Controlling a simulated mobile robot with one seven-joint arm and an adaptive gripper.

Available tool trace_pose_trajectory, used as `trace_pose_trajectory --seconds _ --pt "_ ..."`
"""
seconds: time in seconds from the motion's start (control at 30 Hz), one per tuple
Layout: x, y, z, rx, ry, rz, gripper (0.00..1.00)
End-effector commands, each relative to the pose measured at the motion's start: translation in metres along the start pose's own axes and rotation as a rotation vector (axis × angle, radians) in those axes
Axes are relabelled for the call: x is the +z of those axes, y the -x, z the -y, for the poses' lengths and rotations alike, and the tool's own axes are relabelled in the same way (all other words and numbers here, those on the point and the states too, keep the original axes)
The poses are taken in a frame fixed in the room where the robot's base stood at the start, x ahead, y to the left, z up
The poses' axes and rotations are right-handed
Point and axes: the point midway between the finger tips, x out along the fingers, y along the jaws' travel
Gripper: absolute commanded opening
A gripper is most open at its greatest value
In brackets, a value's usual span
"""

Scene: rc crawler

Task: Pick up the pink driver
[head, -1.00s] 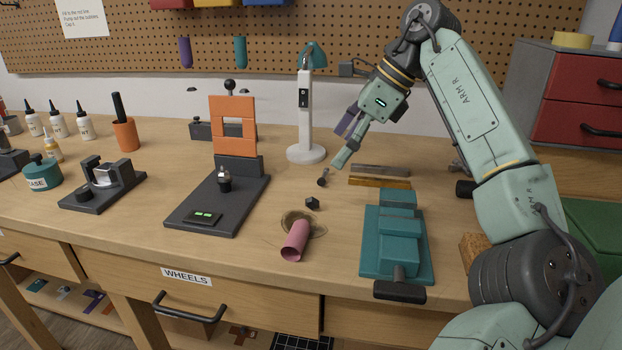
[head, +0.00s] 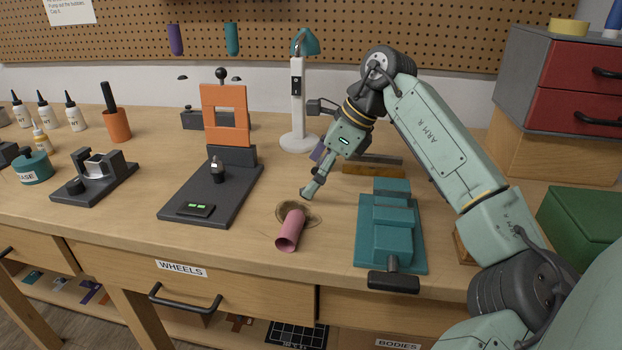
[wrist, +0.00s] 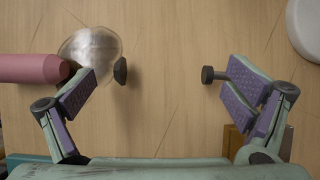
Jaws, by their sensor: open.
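The pink driver shows as a pink cylinder (head: 290,230) on the bench, its far end at a round shallow dish (head: 313,214). In the wrist view its pink body (wrist: 28,68) lies at the left edge, beside the clear, shiny dish (wrist: 90,48). My gripper (head: 314,172) is open and empty, low over the bench just behind the dish. In the wrist view my gripper (wrist: 160,85) has its left finger overlapping the dish's lower edge, near the driver's end. The driver is outside the gap between the fingers. I cannot tell whether any finger touches.
A teal vise (head: 390,232) stands to the right, a dark press with an orange frame (head: 245,122) to the left, and a white lamp (head: 297,142) behind.

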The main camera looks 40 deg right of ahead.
Motion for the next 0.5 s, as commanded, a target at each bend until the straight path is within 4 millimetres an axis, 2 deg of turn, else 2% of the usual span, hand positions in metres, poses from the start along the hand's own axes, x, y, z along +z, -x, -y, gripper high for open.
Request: trace_pose_trajectory --seconds 0.27,0.5 --pt "0.0001 -0.0027 0.0002 -0.001 -0.001 0.001 0.96" --pt "0.0001 -0.0025 0.0001 -0.001 0.0 0.001 0.8"
